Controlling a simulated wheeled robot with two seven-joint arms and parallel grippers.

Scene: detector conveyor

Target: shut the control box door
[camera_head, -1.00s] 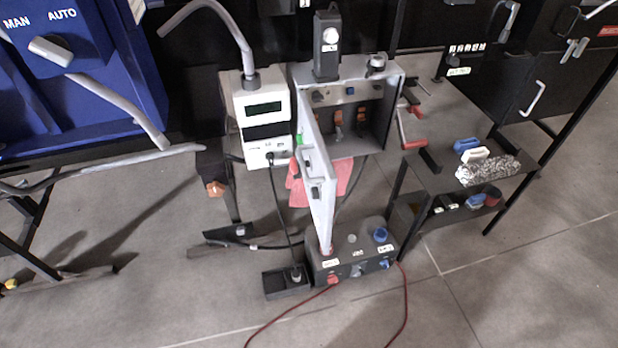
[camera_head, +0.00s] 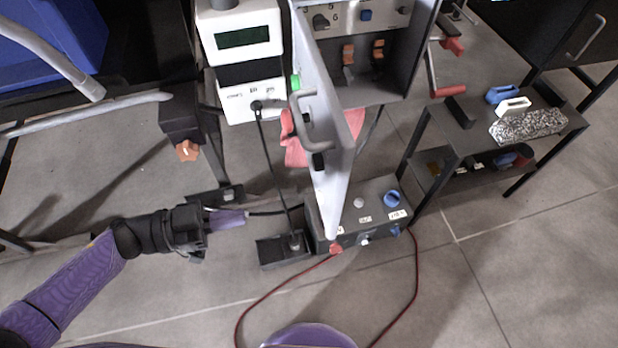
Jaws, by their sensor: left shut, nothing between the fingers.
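The control box (camera_head: 424,50) is a grey open case at the top centre, with knobs, a blue button and orange switches inside. Its door (camera_head: 335,140) stands open, swung out toward me from the box's left side. A curved grey handle (camera_head: 302,118) is on the door's left face. My left gripper (camera_head: 242,219) is shut and empty, low and to the left of the door, apart from it. My right gripper is not in view.
A white meter (camera_head: 240,38) with a green screen stands left of the box. A grey button unit (camera_head: 372,212) with a red cable sits below the door. A pink cloth (camera_head: 297,150) hangs behind the door. A small black shelf (camera_head: 455,135) with tools stands at the right.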

